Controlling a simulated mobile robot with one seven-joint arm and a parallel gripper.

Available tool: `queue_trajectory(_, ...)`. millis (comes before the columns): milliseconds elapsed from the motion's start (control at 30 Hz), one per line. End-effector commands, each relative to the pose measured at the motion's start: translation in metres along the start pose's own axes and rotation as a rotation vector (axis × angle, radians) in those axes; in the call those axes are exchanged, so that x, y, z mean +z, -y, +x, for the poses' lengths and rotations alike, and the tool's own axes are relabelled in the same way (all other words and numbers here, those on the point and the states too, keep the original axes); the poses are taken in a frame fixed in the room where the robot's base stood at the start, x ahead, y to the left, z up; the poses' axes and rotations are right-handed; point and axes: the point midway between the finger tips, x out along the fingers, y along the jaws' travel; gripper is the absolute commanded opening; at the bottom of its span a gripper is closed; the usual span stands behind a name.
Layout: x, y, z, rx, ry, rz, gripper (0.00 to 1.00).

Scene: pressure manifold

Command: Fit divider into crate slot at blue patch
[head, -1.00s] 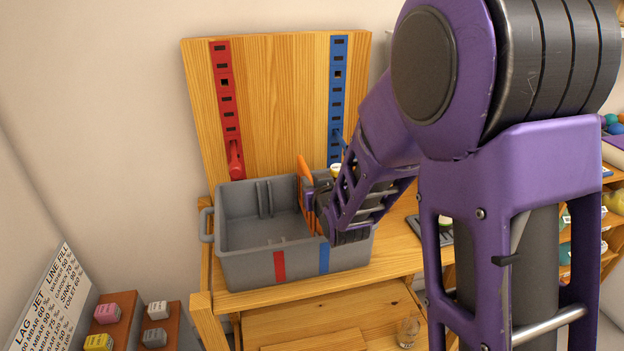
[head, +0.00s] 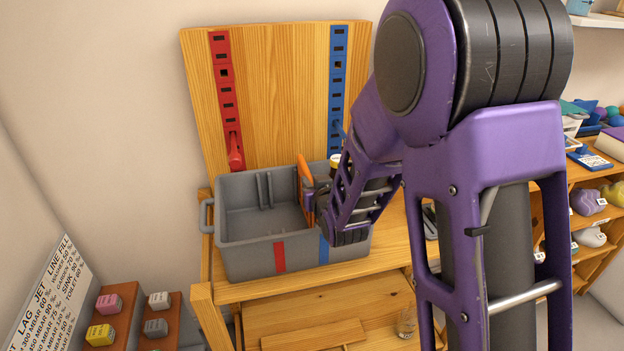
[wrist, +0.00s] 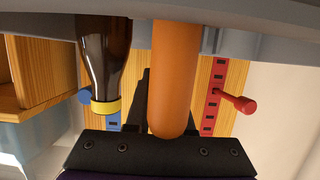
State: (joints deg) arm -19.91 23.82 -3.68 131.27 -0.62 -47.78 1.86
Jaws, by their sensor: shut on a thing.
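A grey crate (head: 245,258) stands on the wooden bench, with a red patch (head: 279,257) and a blue patch (head: 324,249) on its front wall. My gripper (head: 317,196) is shut on the orange divider (head: 305,180), over the crate's right part. The divider stands roughly upright, its lower part inside the crate and its top above the rim. In the wrist view the divider (wrist: 174,75) runs up from the black gripper body. My arm hides the crate's right side, and I cannot tell whether the divider sits in a slot. Paired ribs (head: 264,190) show on the back wall.
A dark bottle with a yellow band (wrist: 104,65) is close beside the divider in the wrist view. Behind the crate a wooden board (head: 280,90) carries a red strip (head: 224,90) with a lever and a blue strip (head: 337,85). The crate's left part is empty.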

Motion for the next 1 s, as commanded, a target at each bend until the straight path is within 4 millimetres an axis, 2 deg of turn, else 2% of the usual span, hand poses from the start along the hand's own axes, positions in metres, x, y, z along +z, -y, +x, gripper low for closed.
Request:
queue_trajectory(500,0.012,0.0,0.004,0.0,-0.001,0.0,0.0)
queue_trajectory(533,0.012,0.0,0.004,0.0,-0.001,0.0,0.23)
queue_trajectory(700,0.012,0.0,0.004,0.0,-0.001,0.0,0.53)
queue_trajectory(733,0.012,0.0,0.004,0.0,-0.001,0.0,0.56)
queue_trajectory(1000,0.013,0.0,0.004,0.0,0.001,0.0,0.56)
